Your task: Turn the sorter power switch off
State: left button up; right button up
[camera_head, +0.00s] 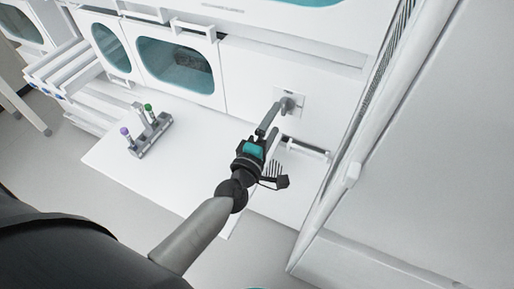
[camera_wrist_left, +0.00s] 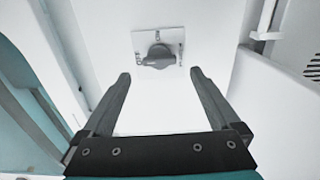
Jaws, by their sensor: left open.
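The sorter power switch is a grey rotary knob (camera_head: 286,104) on a light square plate (camera_head: 298,97) on the white machine front. In the left wrist view the knob (camera_wrist_left: 158,56) shows ahead of the fingertips, about midway between them.
A grey rack (camera_head: 150,140) with a purple-capped tube (camera_head: 128,137) and a green-capped tube (camera_head: 149,113) stands on the white surface (camera_head: 105,155) at left. Teal windows (camera_head: 180,65) lie left of the switch. A tall white panel (camera_head: 420,150) stands at right.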

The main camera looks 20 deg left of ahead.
pick_arm(q)
jog(key=s, duration=1)
jog(key=shift+a, duration=0.15)
jog(key=shift+s, duration=0.1)
